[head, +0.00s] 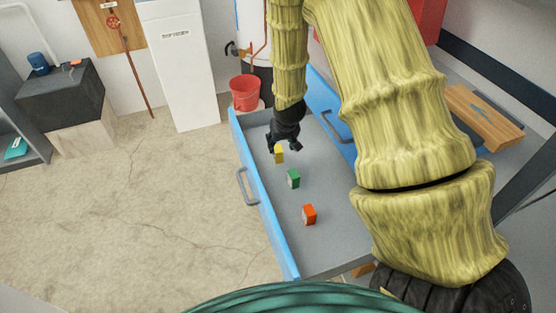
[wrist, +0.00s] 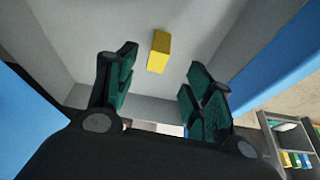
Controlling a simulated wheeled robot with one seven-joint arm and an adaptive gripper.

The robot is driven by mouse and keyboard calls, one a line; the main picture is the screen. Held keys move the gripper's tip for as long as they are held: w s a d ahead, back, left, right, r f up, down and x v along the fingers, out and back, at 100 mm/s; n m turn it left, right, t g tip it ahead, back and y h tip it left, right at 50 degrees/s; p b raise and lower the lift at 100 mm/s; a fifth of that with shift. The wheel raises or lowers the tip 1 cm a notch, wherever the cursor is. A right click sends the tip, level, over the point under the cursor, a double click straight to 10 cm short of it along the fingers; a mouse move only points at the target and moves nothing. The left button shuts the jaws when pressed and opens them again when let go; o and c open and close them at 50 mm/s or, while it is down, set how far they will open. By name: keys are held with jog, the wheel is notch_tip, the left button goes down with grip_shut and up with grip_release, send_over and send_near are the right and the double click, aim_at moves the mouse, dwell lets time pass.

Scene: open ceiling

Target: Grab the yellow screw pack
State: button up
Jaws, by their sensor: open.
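The yellow screw pack (head: 279,154) is a small yellow box on the grey floor of an open blue drawer (head: 265,205). In the head view it lies near the drawer's far end. My gripper (head: 283,146) hangs just above it. In the wrist view the pack (wrist: 159,52) shows beyond the fingertips, between the two fingers of my gripper (wrist: 158,80). The fingers are spread wide and nothing is between them. I cannot tell the exact height of the fingertips above the pack.
A green pack (head: 293,179) and an orange-red pack (head: 309,214) stand nearer in the same drawer, in a row with the yellow one. The drawer's blue walls are close to my gripper. A red bucket (head: 245,93) stands on the floor beyond the drawer.

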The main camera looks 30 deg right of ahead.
aim_at(279, 150)
jog(key=x, duration=0.4)
jog(key=shift+w+f, duration=0.1)
jog(key=shift+f, duration=0.25)
jog(key=shift+w+d+x, duration=0.1)
jog(key=shift+w+x, duration=0.05)
jog(key=shift+x, duration=1.4)
jog(key=shift+w+d+x, duration=0.15)
jog(key=shift+x, duration=1.35)
jog(key=shift+r, duration=0.2)
grip_shut()
